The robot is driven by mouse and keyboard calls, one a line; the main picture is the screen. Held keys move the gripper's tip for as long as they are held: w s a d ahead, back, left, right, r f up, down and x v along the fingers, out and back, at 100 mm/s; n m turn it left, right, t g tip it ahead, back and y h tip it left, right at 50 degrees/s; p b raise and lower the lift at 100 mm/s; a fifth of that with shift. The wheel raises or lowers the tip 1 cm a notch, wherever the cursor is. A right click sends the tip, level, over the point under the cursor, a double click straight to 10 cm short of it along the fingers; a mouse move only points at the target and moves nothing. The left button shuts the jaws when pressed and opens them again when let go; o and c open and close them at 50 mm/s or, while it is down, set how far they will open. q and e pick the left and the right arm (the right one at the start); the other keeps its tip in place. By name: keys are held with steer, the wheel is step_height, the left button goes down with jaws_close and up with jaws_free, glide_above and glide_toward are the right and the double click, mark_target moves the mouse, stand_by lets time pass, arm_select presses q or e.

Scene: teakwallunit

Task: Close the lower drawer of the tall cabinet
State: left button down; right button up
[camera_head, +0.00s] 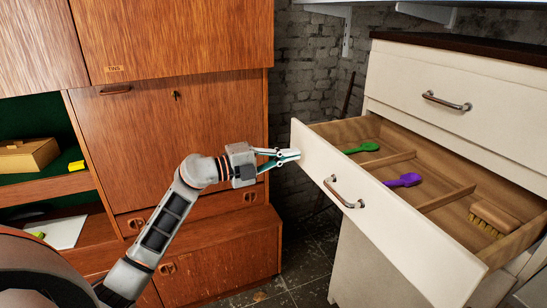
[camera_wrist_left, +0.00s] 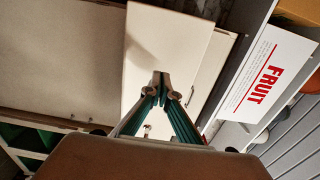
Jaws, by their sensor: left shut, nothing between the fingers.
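The white cabinet at the right of the head view has an upper drawer (camera_head: 421,92), which is shut. Its lower drawer (camera_head: 378,215) is pulled far out, with a metal bar handle (camera_head: 343,192) on its front. My left gripper (camera_head: 297,155) is shut and empty, its tips at the far left end of the drawer front. I cannot tell whether they touch it. The left wrist view shows the shut fingers (camera_wrist_left: 161,76) in front of a pale panel (camera_wrist_left: 166,42), which looks like the drawer front. My right gripper is not in view.
In the drawer lie a green scoop (camera_head: 362,148), a purple scoop (camera_head: 404,180) and a brush (camera_head: 493,216) between wooden dividers. A brown wooden wall unit (camera_head: 170,130) stands at the left behind my arm. A FRUIT sign (camera_wrist_left: 264,76) shows in the wrist view.

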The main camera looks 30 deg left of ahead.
arm_select(q)
steer(key=shift+x, duration=0.8)
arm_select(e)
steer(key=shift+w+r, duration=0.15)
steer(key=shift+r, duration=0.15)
